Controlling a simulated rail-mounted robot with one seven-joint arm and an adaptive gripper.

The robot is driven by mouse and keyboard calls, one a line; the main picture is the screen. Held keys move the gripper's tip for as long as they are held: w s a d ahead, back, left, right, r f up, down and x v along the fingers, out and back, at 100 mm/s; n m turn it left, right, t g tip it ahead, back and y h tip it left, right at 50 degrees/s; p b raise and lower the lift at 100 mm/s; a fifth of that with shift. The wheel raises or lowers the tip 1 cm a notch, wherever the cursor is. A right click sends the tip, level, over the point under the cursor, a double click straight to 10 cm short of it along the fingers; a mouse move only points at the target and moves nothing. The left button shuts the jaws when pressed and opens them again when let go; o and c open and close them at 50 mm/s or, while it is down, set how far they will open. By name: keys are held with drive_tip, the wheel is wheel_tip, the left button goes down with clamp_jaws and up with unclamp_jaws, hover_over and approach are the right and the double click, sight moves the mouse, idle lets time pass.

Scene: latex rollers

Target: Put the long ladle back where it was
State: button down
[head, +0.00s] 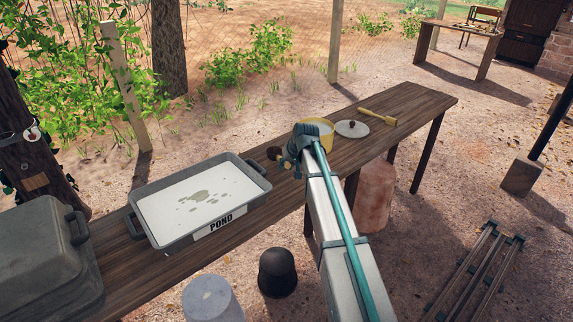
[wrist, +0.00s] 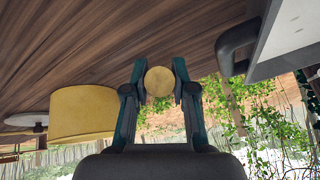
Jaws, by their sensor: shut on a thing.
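My gripper (head: 288,163) is shut on a wooden-handled thing, which looks like the long ladle (head: 274,153). In the head view a dark rounded end and a short pale piece show just left of my gripper; my arm hides the rest. In the wrist view (wrist: 160,82) the fingers hold a round, pale wooden end (wrist: 159,81), seen end-on. It is close to the table top; I cannot tell whether it touches. A yellow pot (head: 327,124) stands just beyond my gripper, and also shows in the wrist view (wrist: 80,117).
A grey tray labelled POND (head: 257,180) with white liquid lies left on the wooden table (head: 419,98). A white lid (head: 352,129) and a yellow wooden utensil (head: 378,116) lie right of the pot. A grey case (head: 45,255) stands at the near left.

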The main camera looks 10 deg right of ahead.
drive_tip(key=c, duration=1)
unclamp_jaws()
drive_tip(key=shift+o, duration=0.2)
drive_tip(key=b+v, duration=0.2)
drive_tip(key=v, duration=1)
